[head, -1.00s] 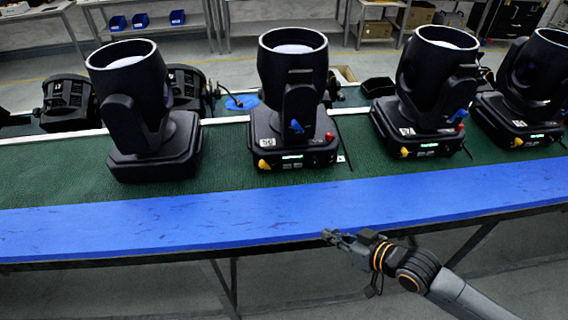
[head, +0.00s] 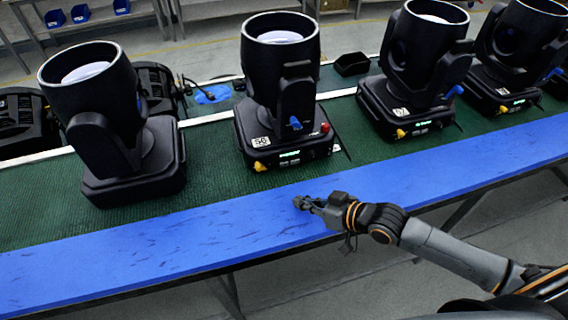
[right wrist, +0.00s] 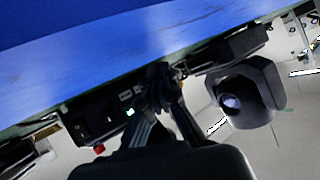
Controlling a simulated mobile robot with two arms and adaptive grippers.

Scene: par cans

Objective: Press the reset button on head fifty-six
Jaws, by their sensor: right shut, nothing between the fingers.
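The moving head whose white label appears to read 56 (head: 285,90) stands upright on the green mat, second from left in the head view. Its base front has a lit green display (head: 289,155), a yellow knob (head: 259,167) and a red button (head: 325,127) at the right corner. I cannot tell which control is marked reset. My right gripper (head: 303,203) is shut and empty over the blue strip, in front of this base and apart from it. In the right wrist view the gripper (right wrist: 160,72) shows with a green display (right wrist: 130,111) and red button (right wrist: 98,149) beyond. My left gripper is out of view.
Similar heads stand to the left (head: 115,130) and right (head: 420,70). The blue strip (head: 130,235) along the table's front is clear. A black bin (head: 352,64) and a cable lie behind the heads.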

